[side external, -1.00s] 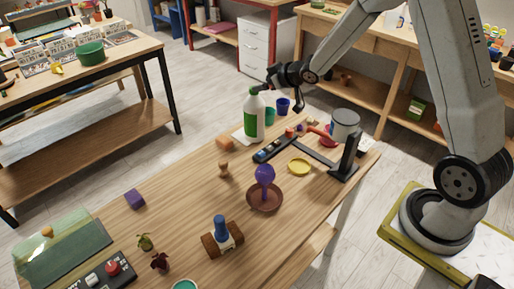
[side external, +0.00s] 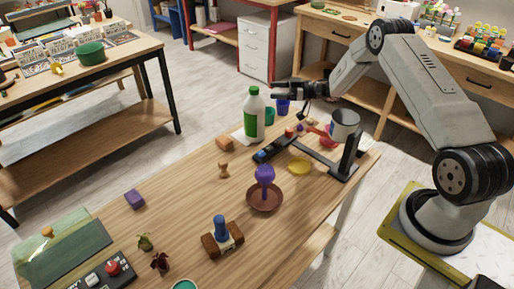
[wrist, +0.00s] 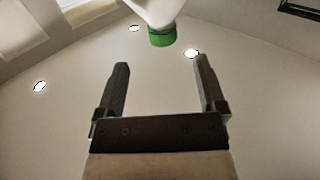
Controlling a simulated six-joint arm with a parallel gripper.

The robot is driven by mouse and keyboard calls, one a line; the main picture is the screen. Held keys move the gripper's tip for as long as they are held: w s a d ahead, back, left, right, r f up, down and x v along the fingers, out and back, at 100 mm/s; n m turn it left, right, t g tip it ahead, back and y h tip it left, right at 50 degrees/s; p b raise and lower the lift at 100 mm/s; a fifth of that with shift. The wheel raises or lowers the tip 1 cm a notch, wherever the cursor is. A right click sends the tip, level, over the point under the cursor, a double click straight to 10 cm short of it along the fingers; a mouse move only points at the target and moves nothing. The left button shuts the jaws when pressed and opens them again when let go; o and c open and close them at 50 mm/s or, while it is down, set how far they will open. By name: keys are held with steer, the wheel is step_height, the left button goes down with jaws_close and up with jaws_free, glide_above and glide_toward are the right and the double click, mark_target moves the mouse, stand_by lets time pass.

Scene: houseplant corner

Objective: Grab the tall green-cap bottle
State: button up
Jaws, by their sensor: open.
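The tall white bottle (side external: 254,118) with a green cap (side external: 254,90) stands upright toward the back of the wooden table. Its green label faces the side camera. My gripper (side external: 277,90) is open and held level to the right of the bottle, at about cap height. In the side view a small gap shows between the fingertips and the bottle. In the wrist view the green cap (wrist: 162,38) and part of the white body (wrist: 158,10) show beyond the open fingers (wrist: 162,65). Nothing is between the fingers.
Blue (side external: 283,106) and teal (side external: 270,115) cups stand behind and right of the bottle. An orange block (side external: 224,143) lies to its left. A dark stand (side external: 345,160) and grey mug (side external: 344,125) are to the right.

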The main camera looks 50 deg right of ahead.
mark_target(254, 88)
steer(key=shift+s, duration=0.1)
steer(key=shift+x, duration=1.35)
steer(key=shift+x, duration=2.55)
steer(key=shift+s+a+f, duration=0.1)
steer(key=shift+f, duration=0.1)
jaws_close()
steer(key=shift+r, duration=0.1)
